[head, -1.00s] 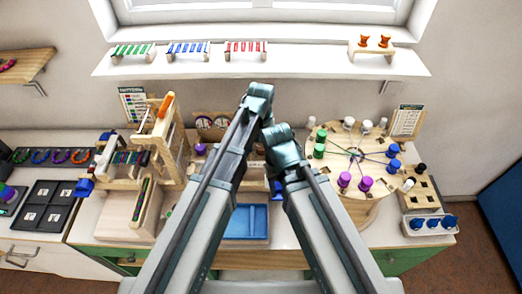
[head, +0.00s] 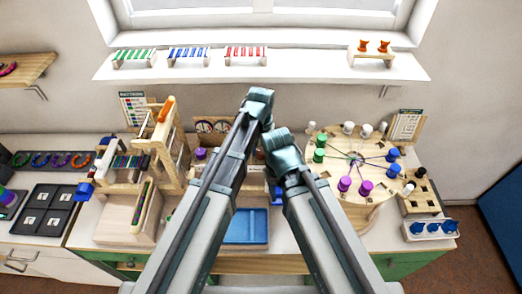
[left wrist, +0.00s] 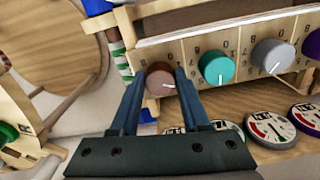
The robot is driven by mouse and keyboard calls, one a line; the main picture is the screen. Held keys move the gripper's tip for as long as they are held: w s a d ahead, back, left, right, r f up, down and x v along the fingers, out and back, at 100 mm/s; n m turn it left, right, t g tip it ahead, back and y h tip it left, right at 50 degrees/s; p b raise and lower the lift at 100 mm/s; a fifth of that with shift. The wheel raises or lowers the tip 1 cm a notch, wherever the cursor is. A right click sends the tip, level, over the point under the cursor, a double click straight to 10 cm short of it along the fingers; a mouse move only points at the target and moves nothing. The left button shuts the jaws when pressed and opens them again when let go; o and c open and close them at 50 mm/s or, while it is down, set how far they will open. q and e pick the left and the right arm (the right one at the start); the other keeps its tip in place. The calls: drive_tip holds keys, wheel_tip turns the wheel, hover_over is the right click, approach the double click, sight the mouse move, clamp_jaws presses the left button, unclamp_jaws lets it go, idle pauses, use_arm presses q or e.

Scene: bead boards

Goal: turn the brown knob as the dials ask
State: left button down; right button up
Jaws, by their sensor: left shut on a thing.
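In the left wrist view the brown knob (left wrist: 159,84) sits on a wooden panel with printed numbers. Its white mark points to the right in the picture. My left gripper (left wrist: 161,73) is shut on it, one finger on each side. A teal knob (left wrist: 216,66), a grey knob (left wrist: 271,58) and part of a purple knob (left wrist: 313,47) follow to the right. Round dials with needles, such as this one (left wrist: 270,127), stand below; the one nearest the gripper is partly hidden. In the head view my arms cover the brown knob and both gripper tips.
A round wooden board (head: 375,205) with coloured spools and threads stands right of my arms. A wooden loom (head: 128,205) stands on the left. A blue tray (head: 246,227) lies in front, between my arms. A shelf (head: 300,67) runs under the window.

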sight(260, 152)
use_arm(q)
drive_tip(key=shift+a+m, duration=0.1)
drive_tip(key=shift+m, duration=3)
drive_tip(key=shift+c, duration=1.9)
unclamp_jaws()
drive_tip(key=shift+r, duration=0.1)
wheel_tip(260, 152, up, 14)
drive_tip(key=p, duration=1.4)
drive_tip(key=shift+f, duration=0.2)
